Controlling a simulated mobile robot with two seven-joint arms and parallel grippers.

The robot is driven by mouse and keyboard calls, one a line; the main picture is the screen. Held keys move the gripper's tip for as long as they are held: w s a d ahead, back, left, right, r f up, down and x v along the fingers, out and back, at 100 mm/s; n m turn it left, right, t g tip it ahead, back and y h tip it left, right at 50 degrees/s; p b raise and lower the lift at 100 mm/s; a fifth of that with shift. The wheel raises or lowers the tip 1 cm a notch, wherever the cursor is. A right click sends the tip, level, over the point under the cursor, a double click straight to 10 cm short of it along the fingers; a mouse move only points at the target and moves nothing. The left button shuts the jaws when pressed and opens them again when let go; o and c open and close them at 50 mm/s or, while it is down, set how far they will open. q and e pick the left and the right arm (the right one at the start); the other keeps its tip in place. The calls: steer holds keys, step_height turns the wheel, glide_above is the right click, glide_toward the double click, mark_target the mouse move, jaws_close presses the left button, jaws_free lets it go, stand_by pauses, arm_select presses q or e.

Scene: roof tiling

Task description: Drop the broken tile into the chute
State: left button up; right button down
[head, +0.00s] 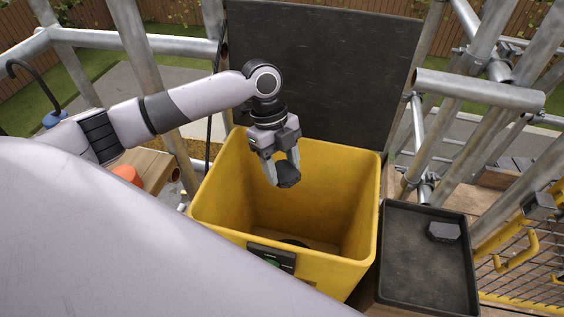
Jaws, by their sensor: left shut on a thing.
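The yellow chute (235,198) is a square, open-topped bin in the middle of the head view. My left gripper (281,169) points down over its opening. It is shut on a small dark grey piece, the broken tile (289,178), which hangs below the fingers and appears clear of the chute walls. The fingers hide part of the piece. My right gripper is not in view.
A black tray (420,275) stands right of the chute with a small dark piece (443,231) in it. A dark panel (320,70) rises behind the chute. Scaffold poles (480,92) stand at the right. An orange object (127,174) sits on planks at left.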

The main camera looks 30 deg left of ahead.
mark_target(276, 164)
arm_select(q)
steer(key=shift+f, duration=0.35)
steer(key=o, duration=1.2)
steer(key=v, duration=0.7)
steer(key=shift+r, duration=0.15)
